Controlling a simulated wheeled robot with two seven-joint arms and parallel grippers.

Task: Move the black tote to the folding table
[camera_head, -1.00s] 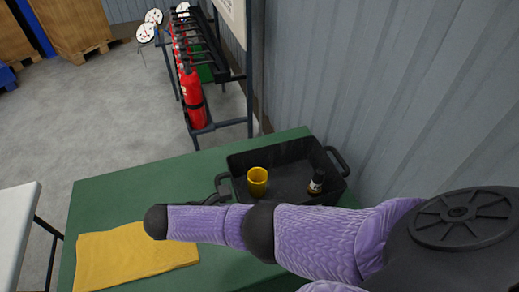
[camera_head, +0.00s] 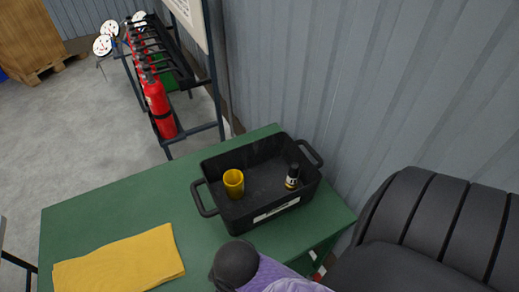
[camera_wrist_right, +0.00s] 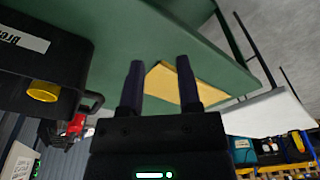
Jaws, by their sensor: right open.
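The black tote (camera_head: 241,217) stands on the green table with a loop handle at each end and a white label on its near side. It holds a yellow cup (camera_head: 234,183) and a small dark bottle (camera_head: 292,177). The tote also shows at the left of the right wrist view (camera_wrist_right: 38,62). My right gripper (camera_wrist_right: 160,72) is open and empty, to the side of the tote's handle (camera_wrist_right: 93,103). A white-topped table (camera_wrist_right: 266,117), seemingly the folding table, shows at the right of the wrist view. My left gripper is not in view.
The green table (camera_head: 110,205) also carries a folded yellow cloth (camera_head: 120,262) at front left. A corrugated wall (camera_head: 400,80) rises close behind the tote. A rack with red extinguishers (camera_head: 157,100) stands beyond the table. Grey floor (camera_head: 70,130) at left is open.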

